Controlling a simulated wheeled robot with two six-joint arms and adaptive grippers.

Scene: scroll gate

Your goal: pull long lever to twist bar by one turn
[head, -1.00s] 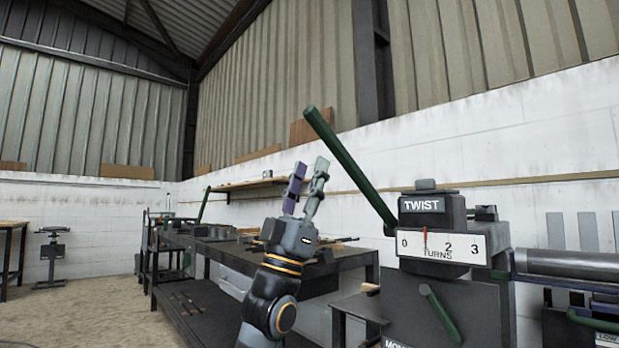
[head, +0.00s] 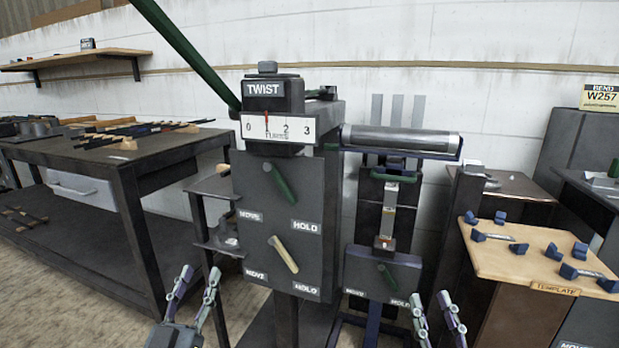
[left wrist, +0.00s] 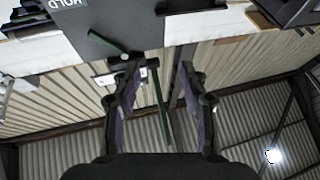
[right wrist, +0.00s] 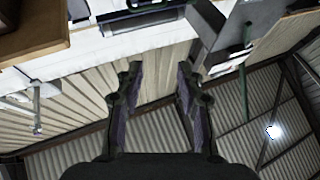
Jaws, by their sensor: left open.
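The long green lever (head: 190,55) slants up and left from the TWIST machine (head: 283,210); its top end is cut off in the head view. The dial (head: 300,128) reads 0 to 3, with its red pointer (head: 266,124) between 0 and 2, where the 1 would be. My left gripper (head: 199,272) is open and empty, low in front of the machine, apart from the lever. In the left wrist view the lever (left wrist: 160,108) shows beyond the gap between the fingers. My right gripper (head: 430,297) is open and empty, low to the right. I cannot identify the bar.
A short green handle (head: 281,183) and a tan handle (head: 284,254) are on the machine's front, beside HOLD and MOVE labels. A grey cylinder (head: 400,139) lies to the right. A dark workbench (head: 150,160) stands left; a template table (head: 500,255) with blue-ended pieces stands right.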

